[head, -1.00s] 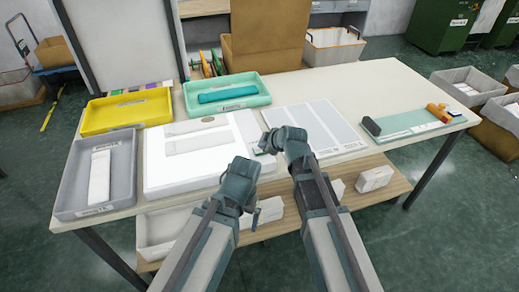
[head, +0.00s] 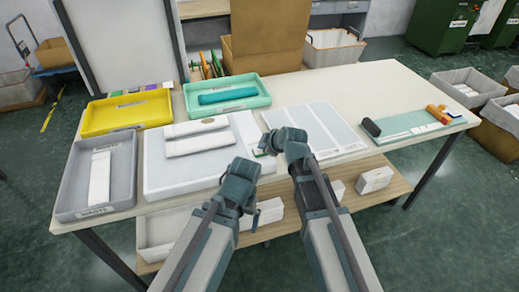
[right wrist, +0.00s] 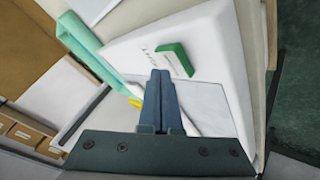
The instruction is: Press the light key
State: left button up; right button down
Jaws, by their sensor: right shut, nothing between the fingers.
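The light key is a small green rocker with a pale face (right wrist: 173,60), on a corner of the white light box (right wrist: 215,42). In the head view the box (head: 185,180) looks grey and unlit, with two white strips (head: 196,135) on it. My right gripper (right wrist: 160,73) is shut and empty, its tips just short of the key in the right wrist view; contact cannot be told. In the head view my right gripper (head: 268,145) is at the box's right edge. My left gripper (head: 250,203) is by the table's front edge; its jaws are unclear.
A grey waste tray (head: 75,205) stands left of the box. Yellow (head: 95,125) and teal (head: 262,97) trays stand behind it. A pale striped board (head: 340,135) lies to the right, then a green mat (head: 400,127). The table's back right is clear.

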notch_tip(320, 180, up, 6)
jog(key=p, duration=0.6)
dwell(0.4)
jog(key=s+d+f+m+g+h, duration=0.1)
jog(key=s+f+m+g+h, duration=0.1)
jog(key=s, duration=0.6)
jog(key=s+d+f+m+g+h, duration=0.2)
jog(key=s+m, duration=0.3)
jog(key=s, duration=0.4)
jog(key=s+d+f+m+g+h, duration=0.2)
jog(key=s+m+g, duration=0.2)
jog(key=s, duration=0.5)
jog(key=shift+d+f, duration=0.15)
jog(key=shift+f, duration=0.15)
